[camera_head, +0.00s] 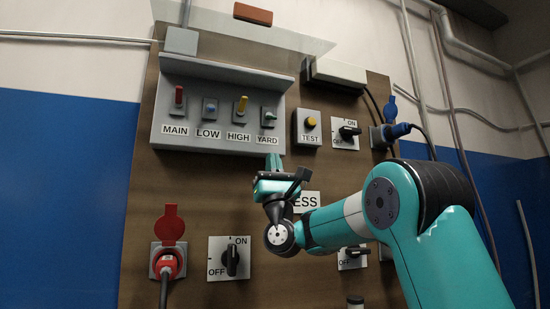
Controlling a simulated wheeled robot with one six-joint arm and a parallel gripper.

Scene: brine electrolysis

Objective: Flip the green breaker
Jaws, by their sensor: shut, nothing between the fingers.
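The green breaker (269,115) is the rightmost of the row in the grey housing, above the label YARD. Its small lever looks short, sticking outward rather than up, but its exact position is hard to tell. My gripper (273,160) is shut and empty. Its fingers point up, at the lower edge of the housing below the YARD label, apart from the lever in the picture. How far it is from the board is unclear.
Beside the green breaker stand a yellow lever (241,105), a blue one (209,109) and a red one (179,98). The housing's top ledge (226,70) juts out above them. A TEST button (310,123) and rotary switch (347,133) are to the right.

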